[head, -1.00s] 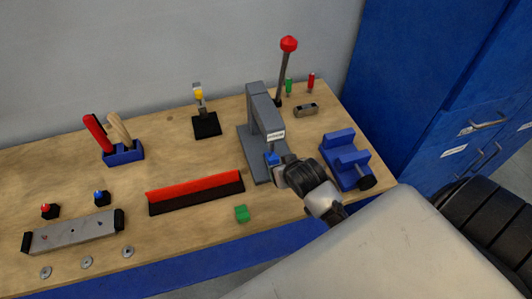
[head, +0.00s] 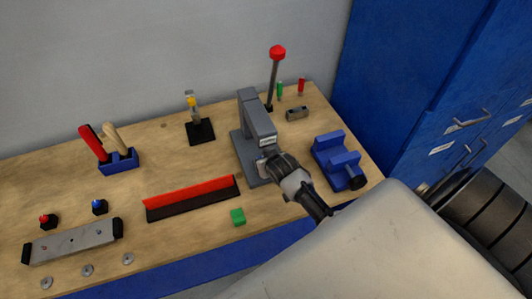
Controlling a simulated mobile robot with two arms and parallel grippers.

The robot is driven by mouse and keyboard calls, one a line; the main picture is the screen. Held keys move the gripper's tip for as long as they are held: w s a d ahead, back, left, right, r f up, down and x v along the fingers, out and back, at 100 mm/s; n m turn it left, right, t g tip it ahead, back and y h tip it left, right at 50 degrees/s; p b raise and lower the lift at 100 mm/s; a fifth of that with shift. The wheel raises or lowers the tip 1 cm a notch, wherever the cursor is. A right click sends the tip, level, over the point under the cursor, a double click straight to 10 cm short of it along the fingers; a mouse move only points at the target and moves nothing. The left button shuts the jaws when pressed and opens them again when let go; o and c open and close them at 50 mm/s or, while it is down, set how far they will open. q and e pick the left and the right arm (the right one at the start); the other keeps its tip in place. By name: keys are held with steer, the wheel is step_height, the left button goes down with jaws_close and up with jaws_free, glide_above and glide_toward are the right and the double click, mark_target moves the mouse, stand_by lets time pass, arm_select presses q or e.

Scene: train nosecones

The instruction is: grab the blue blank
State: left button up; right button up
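A grey press (head: 258,125) stands on the workbench with a long red-knobbed lever (head: 277,52) behind it. My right gripper (head: 272,157) reaches in from the lower right and its tip is at the press opening, under the press head. Its fingers are hidden by its own body and the press, so I cannot see whether it is open or shut. No blue blank shows clearly now; the spot in the press is covered by the gripper. My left gripper is not in view.
A blue vise (head: 337,161) stands close to the right of my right arm. A red-and-black bar (head: 192,198) lies left of the green block. The blue cabinet (head: 425,90) borders the right.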

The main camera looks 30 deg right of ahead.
steer(key=shift+w+d+f, duration=0.1)
steer(key=shift+w+f, duration=0.25)
steer(key=shift+f, duration=0.05)
steer(key=c, duration=1)
